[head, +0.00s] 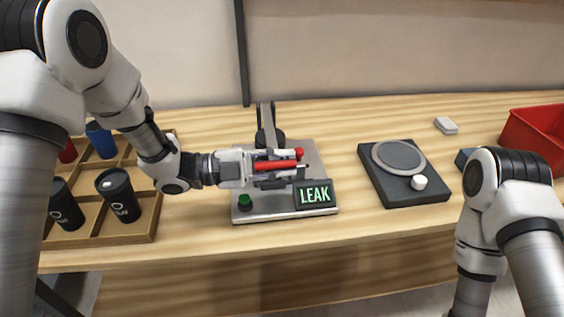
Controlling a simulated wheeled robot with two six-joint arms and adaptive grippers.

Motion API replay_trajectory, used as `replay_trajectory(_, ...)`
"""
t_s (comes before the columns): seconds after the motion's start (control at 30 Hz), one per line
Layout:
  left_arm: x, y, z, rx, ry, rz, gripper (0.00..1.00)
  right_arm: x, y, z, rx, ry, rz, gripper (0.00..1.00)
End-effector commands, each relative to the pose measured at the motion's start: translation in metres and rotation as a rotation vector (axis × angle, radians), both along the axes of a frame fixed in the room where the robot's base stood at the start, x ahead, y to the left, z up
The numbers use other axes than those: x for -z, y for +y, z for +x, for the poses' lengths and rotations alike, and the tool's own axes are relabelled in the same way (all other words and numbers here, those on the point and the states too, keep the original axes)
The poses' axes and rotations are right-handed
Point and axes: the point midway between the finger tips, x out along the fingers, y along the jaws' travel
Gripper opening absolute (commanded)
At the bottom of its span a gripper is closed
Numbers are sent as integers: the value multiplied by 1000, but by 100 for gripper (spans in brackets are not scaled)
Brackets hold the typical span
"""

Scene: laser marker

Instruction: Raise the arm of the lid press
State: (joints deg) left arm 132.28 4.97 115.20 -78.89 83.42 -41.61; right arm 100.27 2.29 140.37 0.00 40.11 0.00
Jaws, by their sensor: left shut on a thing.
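The lid press stands mid-table on a grey metal base (318,165), with a grey upright (265,115) and a black part (279,139) at its back. Its arm's red handle (275,166) lies about level above the base. My left gripper (278,168) reaches in from the left and is shut on the red handle, its fingers partly covering it. A red ball (299,153) shows just beside the fingers. A display (314,195) reading "LEAK" in green and a green button (245,200) sit at the base's front. The gripper hides the middle of the press. My right gripper is out of view.
A wooden divided tray (146,222) at left holds black cups (119,196), a blue cup (101,140) and a red one (67,151). Right of the press is a dark turntable device (378,183) with a white knob (418,182). A red bin (535,136) stands far right.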

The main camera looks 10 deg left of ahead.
Motion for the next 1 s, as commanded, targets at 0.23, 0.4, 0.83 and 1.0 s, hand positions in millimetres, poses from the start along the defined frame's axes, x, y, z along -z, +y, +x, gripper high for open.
replay_trajectory(0.23, -2, -1, -2, 5, 32, -3, 0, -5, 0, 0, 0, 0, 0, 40)
replay_trajectory(0.4, -5, -1, -2, 5, 45, -7, 0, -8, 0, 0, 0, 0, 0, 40)
replay_trajectory(0.83, -43, 0, 1, 4, 179, -48, 0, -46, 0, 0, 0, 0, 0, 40)
replay_trajectory(1.0, -75, 2, 8, 3, 315, -88, 0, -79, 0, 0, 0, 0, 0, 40)
